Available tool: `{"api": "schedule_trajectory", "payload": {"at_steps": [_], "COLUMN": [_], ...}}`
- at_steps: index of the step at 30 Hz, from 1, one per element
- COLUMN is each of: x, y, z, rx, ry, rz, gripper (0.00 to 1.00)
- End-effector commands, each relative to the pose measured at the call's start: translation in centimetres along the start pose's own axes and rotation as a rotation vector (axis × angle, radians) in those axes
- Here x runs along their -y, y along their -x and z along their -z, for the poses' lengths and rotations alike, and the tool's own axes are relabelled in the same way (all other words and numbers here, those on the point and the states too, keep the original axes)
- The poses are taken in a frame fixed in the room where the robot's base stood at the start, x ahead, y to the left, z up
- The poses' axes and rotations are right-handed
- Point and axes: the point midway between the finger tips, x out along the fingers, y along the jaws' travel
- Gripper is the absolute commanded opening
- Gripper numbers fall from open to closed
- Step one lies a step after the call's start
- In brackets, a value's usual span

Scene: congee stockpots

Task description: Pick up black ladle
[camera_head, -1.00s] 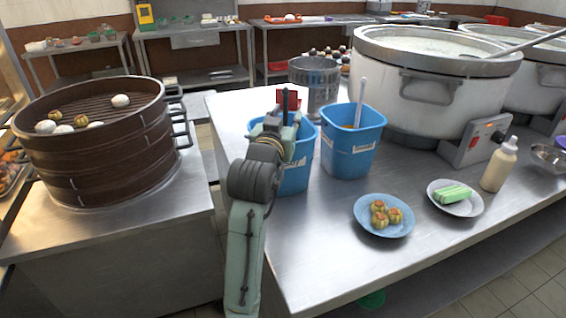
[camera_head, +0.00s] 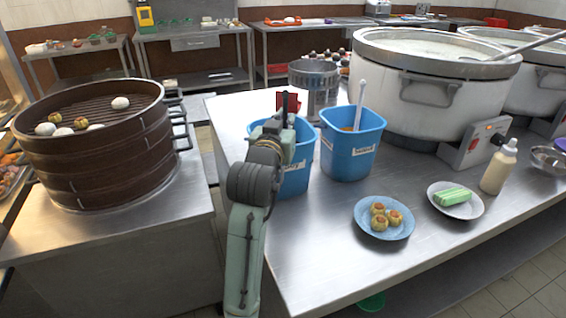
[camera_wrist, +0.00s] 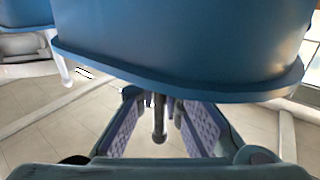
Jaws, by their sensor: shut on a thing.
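The black ladle shows as a thin dark upright handle (camera_head: 285,107) above the left blue bucket (camera_head: 298,172) in the head view. In the wrist view its dark rounded handle (camera_wrist: 159,122) stands between my finger pads. My gripper (camera_wrist: 160,103) is shut on this handle, just outside the blue bucket's rim (camera_wrist: 180,88). The ladle's bowl is out of sight. In the head view my arm covers part of the left bucket and most of the gripper.
A right blue bucket (camera_head: 349,152) with a white handle (camera_head: 359,105) stands close by. A perforated metal pot (camera_head: 316,88) and big stockpot (camera_head: 430,90) are behind. Plates of dumplings (camera_head: 384,232) and green rolls (camera_head: 470,207) sit at front right. A bamboo steamer (camera_head: 95,165) stands left.

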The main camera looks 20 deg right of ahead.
Motion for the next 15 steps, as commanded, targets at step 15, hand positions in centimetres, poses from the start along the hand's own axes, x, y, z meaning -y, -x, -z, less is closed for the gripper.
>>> {"api": "schedule_trajectory", "payload": {"at_steps": [15], "x": [0.0], "y": [0.0], "z": [4.2], "rx": [-0.006], "ry": [-0.004], "rz": [0.0], "gripper": [0.0]}}
